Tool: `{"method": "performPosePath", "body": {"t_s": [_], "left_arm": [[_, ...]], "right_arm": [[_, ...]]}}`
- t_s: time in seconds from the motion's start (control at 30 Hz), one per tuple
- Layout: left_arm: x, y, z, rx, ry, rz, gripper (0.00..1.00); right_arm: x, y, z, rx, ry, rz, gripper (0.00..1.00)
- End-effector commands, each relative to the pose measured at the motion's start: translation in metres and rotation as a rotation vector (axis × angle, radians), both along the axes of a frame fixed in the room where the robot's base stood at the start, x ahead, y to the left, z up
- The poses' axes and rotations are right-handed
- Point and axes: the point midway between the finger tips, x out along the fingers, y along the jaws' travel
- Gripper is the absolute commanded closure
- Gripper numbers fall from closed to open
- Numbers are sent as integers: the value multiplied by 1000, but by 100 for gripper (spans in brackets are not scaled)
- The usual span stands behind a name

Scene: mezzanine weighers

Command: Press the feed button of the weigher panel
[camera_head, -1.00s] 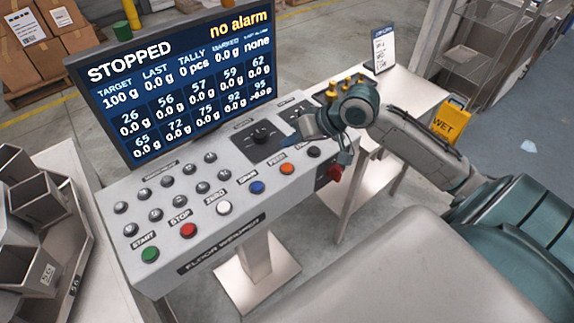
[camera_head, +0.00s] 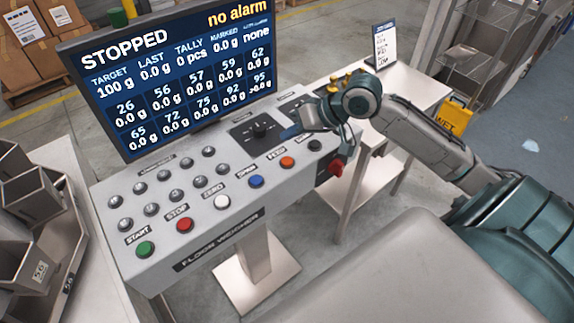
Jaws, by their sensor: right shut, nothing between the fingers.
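The weigher panel (camera_head: 185,238) is a grey sloped console with a front row of coloured buttons. The orange button (camera_head: 287,162) has a small label that appears to read FEED. It sits between the blue button (camera_head: 256,182) and the black button (camera_head: 315,145). My right gripper (camera_head: 291,132) is shut and empty. Its bluish tip is over the panel, behind the orange button and right of the black rotary knob (camera_head: 260,130). I cannot tell whether the tip touches the panel. My left gripper is not in view.
The screen (camera_head: 170,75) behind the panel reads STOPPED and no alarm. Green (camera_head: 146,249), red (camera_head: 184,225) and white (camera_head: 222,202) buttons are further left. A red knob (camera_head: 337,166) sticks out at the panel's right end. Metal hoppers (camera_head: 30,265) stand at the left.

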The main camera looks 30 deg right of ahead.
Motion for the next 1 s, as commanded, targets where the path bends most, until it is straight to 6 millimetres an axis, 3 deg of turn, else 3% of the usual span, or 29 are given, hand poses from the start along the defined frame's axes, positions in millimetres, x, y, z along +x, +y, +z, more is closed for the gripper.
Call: {"method": "performPosePath", "body": {"t_s": [0.03, 0.27, 0.53, 1.0], "left_arm": [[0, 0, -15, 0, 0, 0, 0], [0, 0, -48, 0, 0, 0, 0], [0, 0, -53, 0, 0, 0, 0], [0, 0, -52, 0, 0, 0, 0]], "right_arm": [[0, 0, -14, -1, 0, 1, 100], [0, 0, -42, -1, 0, 1, 100], [0, 0, -61, 0, 1, 1, 100], [0, 0, -61, 0, 0, 0, 100]]}}
